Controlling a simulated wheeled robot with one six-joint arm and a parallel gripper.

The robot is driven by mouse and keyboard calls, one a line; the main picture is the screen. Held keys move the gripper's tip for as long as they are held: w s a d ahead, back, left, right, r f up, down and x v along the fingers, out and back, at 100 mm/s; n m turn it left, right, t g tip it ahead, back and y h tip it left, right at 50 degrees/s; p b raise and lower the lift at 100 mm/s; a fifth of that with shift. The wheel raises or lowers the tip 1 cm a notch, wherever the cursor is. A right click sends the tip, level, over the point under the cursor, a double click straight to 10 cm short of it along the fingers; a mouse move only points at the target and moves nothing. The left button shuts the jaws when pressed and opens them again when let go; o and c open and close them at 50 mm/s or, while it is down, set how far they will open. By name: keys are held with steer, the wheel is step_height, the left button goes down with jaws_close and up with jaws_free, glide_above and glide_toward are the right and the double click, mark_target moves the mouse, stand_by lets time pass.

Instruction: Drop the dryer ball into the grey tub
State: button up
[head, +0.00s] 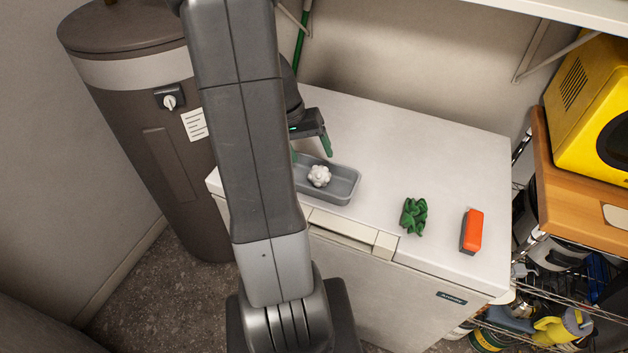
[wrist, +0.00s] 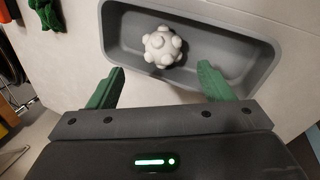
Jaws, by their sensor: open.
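The dryer ball (head: 319,176) is white and knobbly. It lies inside the grey tub (head: 345,193), a shallow oblong tray on the white chest-like appliance top. In the wrist view the ball (wrist: 162,46) rests on the tub's floor, near the middle, and the tub's rim (wrist: 262,70) shows around it. My gripper (head: 311,148) is at the tub's back edge in the head view, partly hidden by my arm. In the wrist view its green fingers (wrist: 160,84) are spread wide with nothing between them, and the ball is beyond the fingertips, apart from them.
A green crumpled item (head: 414,216) and an orange-and-grey brush-like object (head: 472,231) lie on the white top (head: 440,160), right of the tub. A brown cylindrical tank (head: 150,130) stands at left. A wire shelf with a yellow appliance (head: 592,110) is at right. The top's back right is clear.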

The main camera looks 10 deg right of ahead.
mark_target(318, 169)
steer(key=s+v, duration=0.1)
steer(key=v, duration=0.8)
steer(key=shift+w, duration=0.5)
steer(key=x, duration=1.3)
steer(key=shift+s+d+f, duration=0.1)
steer(key=shift+s+f, duration=0.05)
steer(key=shift+f, duration=0.05)
step_height(318, 169, up, 3)
steer(key=shift+f+p, duration=0.15)
steer(key=shift+p, duration=1.1)
steer(key=shift+r, duration=0.45)
